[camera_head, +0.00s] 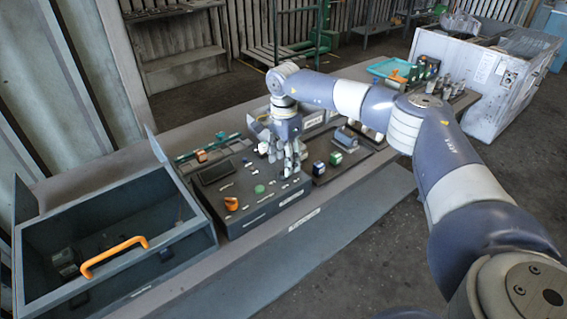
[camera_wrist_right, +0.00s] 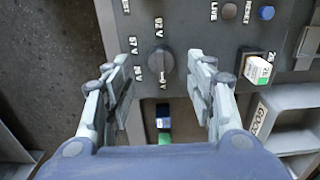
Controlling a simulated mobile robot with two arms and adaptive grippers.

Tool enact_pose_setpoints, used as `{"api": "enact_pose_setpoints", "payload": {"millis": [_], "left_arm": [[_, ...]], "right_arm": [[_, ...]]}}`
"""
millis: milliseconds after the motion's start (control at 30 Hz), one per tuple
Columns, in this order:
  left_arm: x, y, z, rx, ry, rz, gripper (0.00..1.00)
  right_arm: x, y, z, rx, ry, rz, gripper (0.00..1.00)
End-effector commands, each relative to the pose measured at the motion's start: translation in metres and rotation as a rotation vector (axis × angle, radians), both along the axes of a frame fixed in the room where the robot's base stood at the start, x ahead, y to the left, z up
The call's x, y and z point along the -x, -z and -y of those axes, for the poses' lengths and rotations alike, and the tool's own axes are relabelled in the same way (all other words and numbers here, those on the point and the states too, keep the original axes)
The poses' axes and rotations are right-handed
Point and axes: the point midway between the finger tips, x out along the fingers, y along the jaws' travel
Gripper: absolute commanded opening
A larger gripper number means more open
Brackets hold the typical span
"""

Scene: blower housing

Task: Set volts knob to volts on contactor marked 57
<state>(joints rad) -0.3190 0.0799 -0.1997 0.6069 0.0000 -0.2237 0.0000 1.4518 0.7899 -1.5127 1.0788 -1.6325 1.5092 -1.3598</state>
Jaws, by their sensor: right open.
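A dark round volts knob (camera_wrist_right: 160,61) sits on the grey panel in the right wrist view, with printed voltage labels around it; one seems to read 57V. Its exact pointing is hard to tell. My right gripper (camera_wrist_right: 162,88) is open, its fingers on either side below the knob and apart from it. In the head view the right gripper (camera_head: 284,160) hangs over the control box (camera_head: 255,215) and hides the knob. Small contactor blocks, one blue (camera_head: 319,168) and one green (camera_head: 336,158), stand right of the box; their markings are unreadable there. My left gripper is out of view.
A white-and-green block (camera_wrist_right: 257,70) and a blue button (camera_wrist_right: 266,13) are right of the knob. An open grey bin (camera_head: 165,238) with an orange handle (camera_head: 114,256) stands left. A teal tray (camera_head: 388,67) is at the bench's far end.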

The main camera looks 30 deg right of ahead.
Motion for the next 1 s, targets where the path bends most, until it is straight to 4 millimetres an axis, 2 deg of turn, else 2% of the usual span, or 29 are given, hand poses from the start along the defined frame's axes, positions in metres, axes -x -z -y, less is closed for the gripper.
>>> {"api": "enact_pose_setpoints", "payload": {"millis": [100,200,367,567,767,800,1000], "left_arm": [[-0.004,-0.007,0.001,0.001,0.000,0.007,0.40],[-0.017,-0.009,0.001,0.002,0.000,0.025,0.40],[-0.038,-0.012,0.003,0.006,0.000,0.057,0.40],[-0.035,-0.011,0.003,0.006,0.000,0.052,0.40],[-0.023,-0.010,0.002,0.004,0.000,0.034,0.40],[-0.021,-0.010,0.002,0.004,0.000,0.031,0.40],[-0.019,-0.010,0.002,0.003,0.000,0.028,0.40]], "right_arm": [[0.000,0.016,0.000,0.000,0.000,-0.002,0.51],[0.000,0.026,0.000,0.000,0.000,-0.001,0.51],[0.000,0.032,0.000,0.000,0.000,0.001,0.51],[0.000,0.032,0.000,0.000,0.000,0.001,0.51],[0.000,0.032,0.000,-0.001,0.000,0.001,0.08],[0.000,0.032,0.000,-0.001,0.000,0.001,0.05],[0.000,0.032,-0.001,-0.001,0.004,0.001,0.05]]}}
